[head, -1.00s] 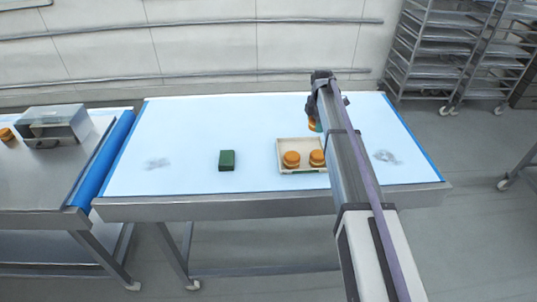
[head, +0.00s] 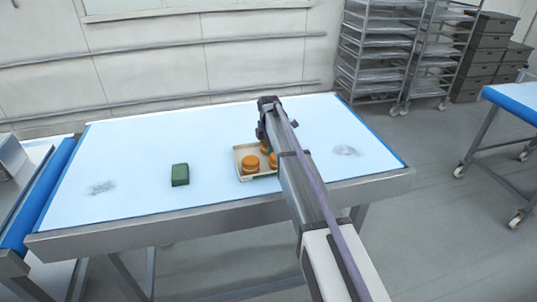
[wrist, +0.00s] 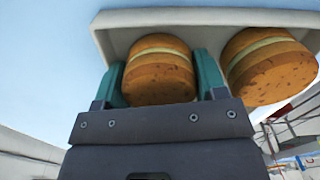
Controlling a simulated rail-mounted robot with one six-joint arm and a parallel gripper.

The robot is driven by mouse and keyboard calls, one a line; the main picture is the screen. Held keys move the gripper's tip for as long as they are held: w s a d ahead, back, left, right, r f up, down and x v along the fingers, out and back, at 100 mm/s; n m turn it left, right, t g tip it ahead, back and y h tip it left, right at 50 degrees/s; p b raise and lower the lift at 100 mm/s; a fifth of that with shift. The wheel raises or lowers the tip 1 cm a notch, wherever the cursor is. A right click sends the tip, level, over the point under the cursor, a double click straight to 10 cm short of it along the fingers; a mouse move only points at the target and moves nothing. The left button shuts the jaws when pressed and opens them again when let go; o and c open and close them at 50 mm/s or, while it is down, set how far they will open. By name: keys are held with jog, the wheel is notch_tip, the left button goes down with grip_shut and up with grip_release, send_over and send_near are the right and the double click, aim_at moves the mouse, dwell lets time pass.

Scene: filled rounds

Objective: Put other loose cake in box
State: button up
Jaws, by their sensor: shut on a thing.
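My gripper (wrist: 160,85) is shut on a round filled cake (wrist: 158,62), orange-brown with a pale filling band, held between two green fingers. In the head view this held cake (head: 265,148) is at the back edge of the shallow cream box (head: 243,176). Another cake (head: 250,164) stands in the left of the box, and a further cake (head: 273,160) is partly hidden by my arm. In the wrist view, one other cake (wrist: 272,66) is right of the held one, and the box wall (wrist: 200,17) runs behind both. Whether the held cake touches the box floor is unclear.
A dark green block (head: 180,175) lies on the table left of the box. Grey smudges (head: 101,187) mark the pale blue tabletop (head: 130,150), which is otherwise clear. Rack trolleys (head: 385,55) stand behind at the right.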

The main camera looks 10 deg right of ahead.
jog(key=shift+r, duration=0.1)
jog(key=shift+f, duration=0.3)
jog(key=o, duration=0.7)
jog(key=shift+r, duration=0.1)
notch_tip(320, 180, up, 13)
jog(key=p, duration=1.3)
jog(key=s+m, duration=0.7)
jog(key=s, duration=0.5)
jog(key=s+m, duration=0.6)
jog(key=s, duration=0.7)
jog(key=s+m, duration=0.7)
jog(key=s, duration=0.6)
jog(key=shift+s+d+f+m, duration=0.15)
jog(key=shift+s+f+m, duration=0.1)
jog(key=shift+f+m, duration=0.05)
